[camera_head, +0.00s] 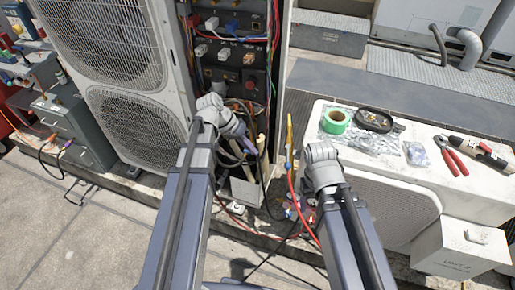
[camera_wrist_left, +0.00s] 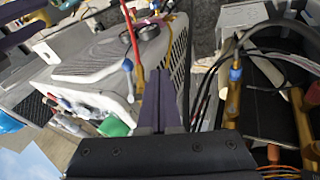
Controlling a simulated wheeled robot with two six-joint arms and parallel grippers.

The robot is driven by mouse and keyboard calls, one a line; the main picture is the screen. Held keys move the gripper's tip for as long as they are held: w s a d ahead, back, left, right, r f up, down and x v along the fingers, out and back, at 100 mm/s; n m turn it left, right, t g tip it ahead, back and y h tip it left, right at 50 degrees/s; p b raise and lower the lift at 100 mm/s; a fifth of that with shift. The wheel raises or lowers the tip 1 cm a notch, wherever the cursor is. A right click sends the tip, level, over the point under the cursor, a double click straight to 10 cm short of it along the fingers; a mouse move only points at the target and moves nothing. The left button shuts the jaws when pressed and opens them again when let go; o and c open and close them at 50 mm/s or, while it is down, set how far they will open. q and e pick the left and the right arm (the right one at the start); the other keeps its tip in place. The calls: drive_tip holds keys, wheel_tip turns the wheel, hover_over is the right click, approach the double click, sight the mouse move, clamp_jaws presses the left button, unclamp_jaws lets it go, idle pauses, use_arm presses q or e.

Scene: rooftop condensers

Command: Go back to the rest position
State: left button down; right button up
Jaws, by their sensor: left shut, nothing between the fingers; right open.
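My left gripper (camera_head: 237,128) is in front of the open wiring compartment (camera_head: 232,55) of the tall condenser, among cables. In the left wrist view its dark fingers (camera_wrist_left: 160,98) are together with nothing between them. My right arm's grey wrist (camera_head: 321,168) is beside the low white unit, to the right of the left arm. Its fingers are mostly hidden behind the wrist in the head view. Both arms reach forward and away from my body.
The tall condenser (camera_head: 120,40) stands left of centre. Green tape (camera_head: 336,121), a black dish (camera_head: 374,120) and red pliers (camera_head: 450,156) lie on the low white unit (camera_head: 400,175). A yellow-ended red hose (camera_head: 292,185) runs between my arms. Open paving (camera_head: 80,235) is at lower left.

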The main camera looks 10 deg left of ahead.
use_arm(q)
drive_tip(key=shift+s+a+r+p, duration=0.1)
drive_tip(key=shift+a+r+p, duration=0.25)
drive_tip(key=shift+r, duration=0.2)
drive_tip(key=s+d+r+y+p, duration=0.3)
drive_tip(key=s+d+p, duration=0.1)
drive_tip(key=s+d, duration=0.2)
drive_tip(key=s+d+r+g+y+p, duration=0.1)
drive_tip(key=s+d+r+y+p, duration=0.2)
drive_tip(key=s, duration=0.5)
drive_tip(key=d+y+p, duration=0.1)
drive_tip(key=d+p, duration=0.1)
drive_tip(key=shift+d+g, duration=0.3)
drive_tip(key=shift+d, duration=0.05)
